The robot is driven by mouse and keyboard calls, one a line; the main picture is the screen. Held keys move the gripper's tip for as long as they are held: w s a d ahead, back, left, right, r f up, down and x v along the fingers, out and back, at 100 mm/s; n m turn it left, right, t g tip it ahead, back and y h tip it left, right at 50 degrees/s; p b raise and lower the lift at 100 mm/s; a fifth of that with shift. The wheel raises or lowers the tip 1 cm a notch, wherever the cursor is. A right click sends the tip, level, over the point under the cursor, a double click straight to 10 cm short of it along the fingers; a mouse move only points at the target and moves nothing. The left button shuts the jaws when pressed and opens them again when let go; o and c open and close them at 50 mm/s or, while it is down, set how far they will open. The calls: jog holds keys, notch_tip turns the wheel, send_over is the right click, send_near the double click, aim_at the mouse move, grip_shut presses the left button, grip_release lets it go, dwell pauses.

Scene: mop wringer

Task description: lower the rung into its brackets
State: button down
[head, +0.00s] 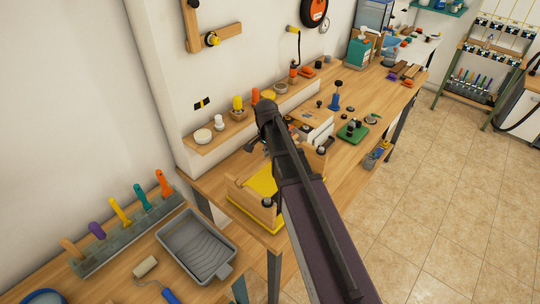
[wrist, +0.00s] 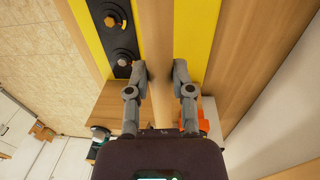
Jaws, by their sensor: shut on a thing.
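The rung (wrist: 158,35) is a plain round wooden bar running up the middle of the wrist view. My gripper (wrist: 160,72) has one grey finger on each side of it and is shut on it. Yellow strips (wrist: 210,40) show below and beside the rung. In the head view, my arm crosses in front of a wooden frame with a yellow base (head: 262,188) on the bench. Wooden end pieces with dark knobs stand at its near side (head: 264,212) and right side (head: 318,160). The rung and bracket seats cannot be made out in the head view.
A black plate with two bolts (wrist: 120,42) lies left of the rung. The workbench (head: 370,110) carries a blue item (head: 335,102) and a green block (head: 353,131). A grey paint tray (head: 197,245) and a tool rack (head: 120,238) are at front left. Tiled floor is free at right.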

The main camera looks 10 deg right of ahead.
jog(key=shift+f+b, duration=0.75)
jog(key=shift+f, duration=0.1)
jog(key=shift+c, duration=2.1)
grip_release()
jog(key=shift+r, duration=0.25)
notch_tip(320, 180, up, 13)
jog(key=p, duration=1.3)
jog(key=shift+f+t+y, duration=0.2)
jog(key=shift+t+y, duration=0.1)
jog(key=shift+t, duration=0.1)
jog(key=shift+s, duration=0.1)
